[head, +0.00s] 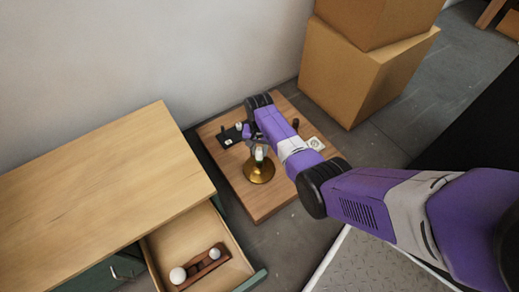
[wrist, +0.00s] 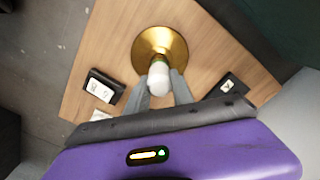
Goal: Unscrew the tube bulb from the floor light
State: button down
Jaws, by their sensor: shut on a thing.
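The floor light has a round brass base (head: 259,171) on the low wooden table, and its base also shows in the wrist view (wrist: 158,42). The white tube bulb (wrist: 158,77) stands upright over the middle of the base; its top also shows in the head view (head: 259,155). My gripper (wrist: 160,88) has one grey finger on each side of the bulb and is shut on it. In the head view my gripper is partly hidden by my own wrist. The socket under the bulb is mostly hidden.
The low table (head: 262,207) also carries a black box (head: 230,137), a dark upright item (head: 295,124) and a white card (head: 316,144). An open drawer (head: 158,246) holds a brown rack (head: 196,270) with two round bulbs. Cardboard boxes (head: 335,75) stand behind, at the right.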

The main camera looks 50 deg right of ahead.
jog(key=n+p, duration=0.1)
jog(key=n, duration=0.5)
jog(key=shift+a+n, duration=0.1)
jog(key=shift+n, duration=0.2)
jog(key=n+p, duration=0.1)
jog(key=n, duration=0.3)
jog(key=shift+n, duration=0.3)
jog(key=n, duration=0.3)
jog(key=shift+a+n, duration=0.15)
jog(key=shift+n, duration=0.15)
jog(key=shift+r+n+p, duration=0.1)
jog(key=shift+n+p, duration=0.25)
jog(key=shift+n, duration=0.85)
jog(key=n, duration=0.5)
jog(key=shift+a+n, duration=0.1)
jog(key=shift+n, duration=0.2)
